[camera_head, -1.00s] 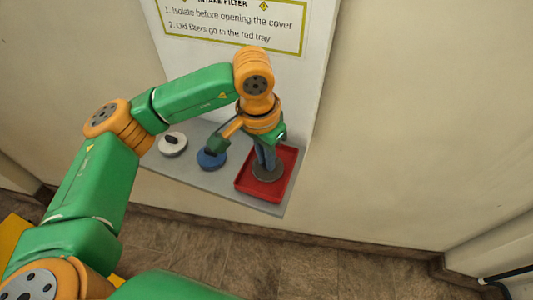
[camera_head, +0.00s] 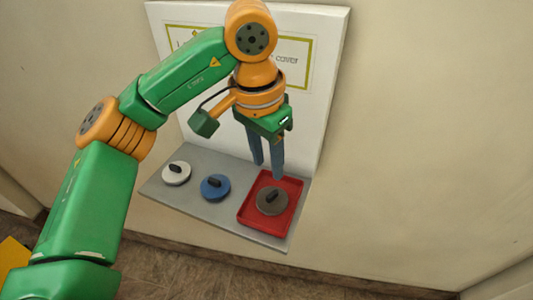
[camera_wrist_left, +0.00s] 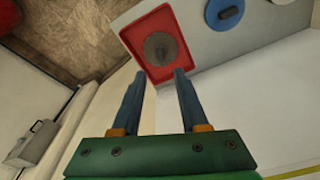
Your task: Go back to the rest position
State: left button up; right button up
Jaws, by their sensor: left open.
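My left gripper (camera_head: 267,172) is open and empty. Its two blue fingers point down, apart from and above the red tray (camera_head: 247,217). A brown-grey disc with a dark knob, the old filter (camera_head: 271,201), lies in the red tray. In the left wrist view the gripper (camera_wrist_left: 158,78) has its fingers spread, with nothing between them. The red tray (camera_wrist_left: 133,42) and the old filter (camera_wrist_left: 160,49) show beyond the fingertips. My right gripper is in neither view.
A blue disc (camera_head: 215,188) and a white disc (camera_head: 176,173) sit on the grey shelf (camera_head: 205,217) left of the tray. A white panel with a sign (camera_head: 300,50), partly covered by my arm, stands behind. The wall to the right is bare.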

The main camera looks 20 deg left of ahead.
pick_arm(q)
notch_tip(320, 180, up, 2)
jog(key=shift+s+a+r, duration=0.1)
jog(key=shift+s+r, duration=0.05)
dwell(0.3)
